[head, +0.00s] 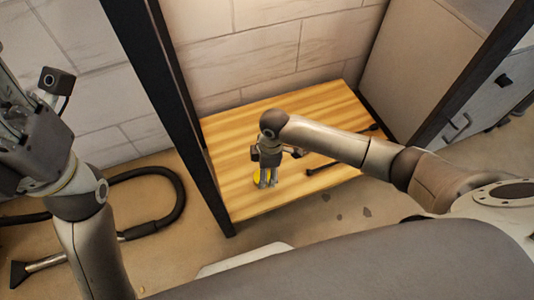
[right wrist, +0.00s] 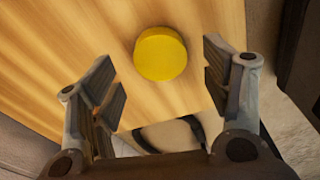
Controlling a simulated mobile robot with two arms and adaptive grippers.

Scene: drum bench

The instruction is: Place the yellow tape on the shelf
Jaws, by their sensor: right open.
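The yellow tape (right wrist: 160,53) is a round yellow disc on the striped wooden shelf board (right wrist: 45,60) in the right wrist view. In the head view a bit of the yellow tape (head: 257,181) shows, mostly hidden behind my right gripper (head: 268,182), near the board's front left part. The wooden shelf board (head: 310,115) stands low between dark posts. My right gripper (right wrist: 163,78) is open and points down at the board; the tape shows between and beyond its fingers, apart from both. My left gripper (head: 12,115) is at the left edge, partly cut off; its opening is unclear.
A dark post (head: 175,110) rises at the board's left front. A dark thin tool (head: 340,161) lies on the board to the right of my gripper. A black hose (head: 165,173) lies on the floor at left. The board's back is clear.

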